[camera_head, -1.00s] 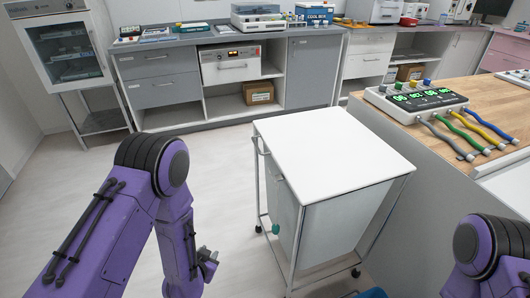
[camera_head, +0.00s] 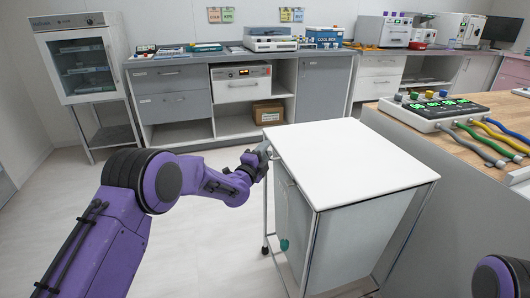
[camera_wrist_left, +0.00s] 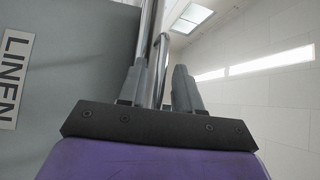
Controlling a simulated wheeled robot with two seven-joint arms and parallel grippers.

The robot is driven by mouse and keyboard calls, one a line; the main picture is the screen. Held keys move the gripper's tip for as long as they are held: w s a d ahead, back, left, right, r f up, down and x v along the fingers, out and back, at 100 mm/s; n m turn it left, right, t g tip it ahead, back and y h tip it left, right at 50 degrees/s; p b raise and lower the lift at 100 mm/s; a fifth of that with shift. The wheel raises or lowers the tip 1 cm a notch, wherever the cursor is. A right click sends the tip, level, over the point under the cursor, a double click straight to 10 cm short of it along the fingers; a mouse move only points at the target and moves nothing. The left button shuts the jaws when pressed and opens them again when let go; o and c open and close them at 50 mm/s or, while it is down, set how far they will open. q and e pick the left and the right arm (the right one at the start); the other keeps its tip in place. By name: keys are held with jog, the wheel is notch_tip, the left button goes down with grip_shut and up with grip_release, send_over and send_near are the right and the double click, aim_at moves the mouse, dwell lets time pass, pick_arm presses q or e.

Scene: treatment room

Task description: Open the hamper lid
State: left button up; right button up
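The hamper (camera_head: 365,245) is a grey cart-like box with a metal frame and a flat white lid (camera_head: 350,160), which lies shut. Its grey side with a LINEN label (camera_wrist_left: 15,78) shows in the left wrist view. A metal bar handle (camera_wrist_left: 160,65) stands at the hamper's left edge. My left gripper (camera_head: 264,152) is at that edge, near lid height. In the left wrist view its two fingers (camera_wrist_left: 160,82) are apart, with the bar between them and small gaps visible. My right gripper is out of view; only part of my right arm shows at bottom right.
Grey cabinets (camera_head: 170,105) line the back. The floor left of the hamper is clear.

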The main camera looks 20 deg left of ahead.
pick_arm(q)
jog(key=shift+w, duration=0.25)
jog(key=shift+d, duration=0.1)
grip_shut()
